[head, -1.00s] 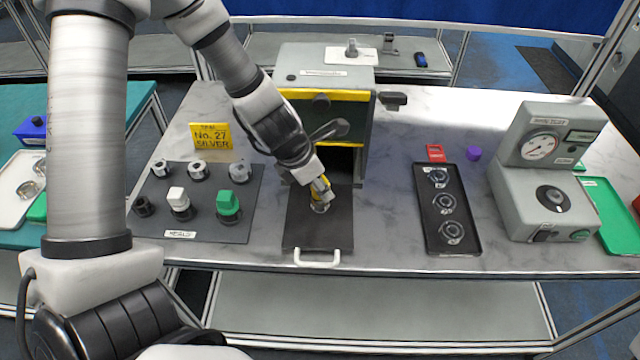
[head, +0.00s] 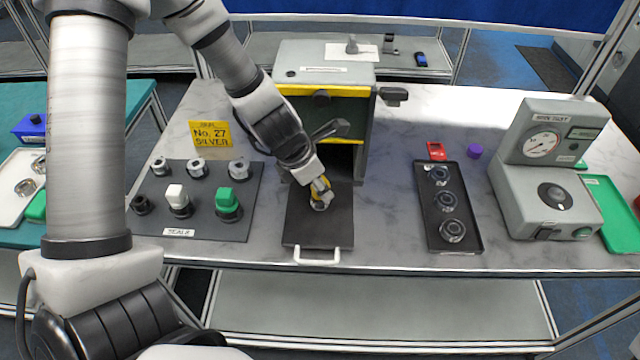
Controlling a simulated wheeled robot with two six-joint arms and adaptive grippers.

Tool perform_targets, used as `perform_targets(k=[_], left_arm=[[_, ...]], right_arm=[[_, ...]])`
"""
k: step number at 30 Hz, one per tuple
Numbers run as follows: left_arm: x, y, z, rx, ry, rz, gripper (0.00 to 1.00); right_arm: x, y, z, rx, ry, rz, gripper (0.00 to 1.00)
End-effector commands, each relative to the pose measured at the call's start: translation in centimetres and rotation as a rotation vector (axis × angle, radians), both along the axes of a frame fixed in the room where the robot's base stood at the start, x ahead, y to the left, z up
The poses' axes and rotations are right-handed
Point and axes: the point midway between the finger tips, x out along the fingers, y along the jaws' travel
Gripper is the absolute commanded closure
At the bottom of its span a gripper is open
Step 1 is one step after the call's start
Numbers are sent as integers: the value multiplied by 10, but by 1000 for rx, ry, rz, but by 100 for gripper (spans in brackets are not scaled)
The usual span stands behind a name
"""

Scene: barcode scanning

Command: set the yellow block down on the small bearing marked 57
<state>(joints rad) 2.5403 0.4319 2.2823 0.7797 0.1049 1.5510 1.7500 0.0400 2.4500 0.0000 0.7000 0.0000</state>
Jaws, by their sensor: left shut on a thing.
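My left gripper (head: 321,194) points down over the dark sliding plate (head: 301,230) in front of the grey box. It is shut on the yellow block (head: 318,186), which shows only as a small yellow patch between the fingers. A small metal ring, seemingly the bearing (head: 319,206), lies on the plate right under the fingertips. Its marking cannot be read. I cannot tell whether the block touches it. My right gripper is not in view.
The grey box (head: 325,75) with a yellow-edged opening stands behind the plate. A dark mat (head: 240,185) with several metal parts and blocks lies left. A black tray (head: 466,236) with three bearings and a gauge machine (head: 545,150) stand right.

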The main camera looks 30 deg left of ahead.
Motion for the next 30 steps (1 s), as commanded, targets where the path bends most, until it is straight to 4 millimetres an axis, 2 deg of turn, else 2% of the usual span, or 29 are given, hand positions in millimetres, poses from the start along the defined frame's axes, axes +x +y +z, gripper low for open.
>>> perform_targets(k=[8, 9, 11, 17, 18, 19, 20, 30], left_arm=[[0, 0, -7, 0, 0, -1, 100], [0, 0, -6, 0, 0, -1, 56], [0, 0, -6, 0, 0, -1, 37], [0, 0, -6, 0, 0, 0, 37], [0, 0, -6, 0, 0, 0, 34], [0, 0, -6, 0, 0, 0, 23], [0, 0, -6, 0, 0, 0, 20], [0, 0, -2, 0, 0, 0, 20]], right_arm=[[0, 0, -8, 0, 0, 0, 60], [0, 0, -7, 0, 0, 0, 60], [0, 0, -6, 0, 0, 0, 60], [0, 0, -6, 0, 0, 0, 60], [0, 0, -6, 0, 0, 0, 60], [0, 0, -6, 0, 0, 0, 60], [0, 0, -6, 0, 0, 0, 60], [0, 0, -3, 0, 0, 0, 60]])
